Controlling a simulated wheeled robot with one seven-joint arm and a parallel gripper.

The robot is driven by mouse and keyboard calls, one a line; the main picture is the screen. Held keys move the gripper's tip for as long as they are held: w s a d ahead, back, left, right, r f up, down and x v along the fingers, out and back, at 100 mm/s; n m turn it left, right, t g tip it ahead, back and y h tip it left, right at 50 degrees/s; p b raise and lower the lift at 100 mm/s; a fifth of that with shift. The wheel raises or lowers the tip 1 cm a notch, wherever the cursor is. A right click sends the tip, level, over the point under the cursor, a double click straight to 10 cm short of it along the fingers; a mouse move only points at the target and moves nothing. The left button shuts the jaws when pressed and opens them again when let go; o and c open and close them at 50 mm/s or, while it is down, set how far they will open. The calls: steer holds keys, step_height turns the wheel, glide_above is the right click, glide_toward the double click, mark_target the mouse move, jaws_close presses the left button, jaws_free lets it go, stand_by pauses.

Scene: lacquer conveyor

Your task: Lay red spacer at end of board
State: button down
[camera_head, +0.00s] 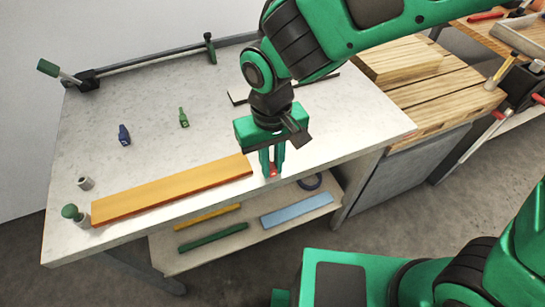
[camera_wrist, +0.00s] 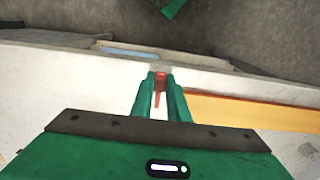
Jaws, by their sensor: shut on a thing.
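The orange wooden board (camera_head: 172,190) lies flat along the front edge of the grey table. My gripper (camera_head: 272,172) points down just off the board's right end. It is shut on the small red spacer (camera_head: 273,170), at about table height near the front edge; I cannot tell whether the spacer touches the table. In the wrist view the red spacer (camera_wrist: 160,84) sits between the green fingertips, and the board (camera_wrist: 250,111) lies to the right with a gap between. Most of the spacer is hidden by the fingers in the head view.
A blue clip (camera_head: 124,135) and a green clip (camera_head: 184,118) lie behind the board. A grey cylinder (camera_head: 86,183) and a green-knobbed peg (camera_head: 72,213) are at its left end. A lower shelf (camera_head: 250,225) holds colored strips.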

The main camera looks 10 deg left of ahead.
steer(key=c, duration=1.6)
jaws_free()
steer(key=shift+c, duration=0.2)
step_height(320, 180, up, 11)
steer(key=shift+f, duration=0.15)
steer(key=shift+w, duration=0.1)
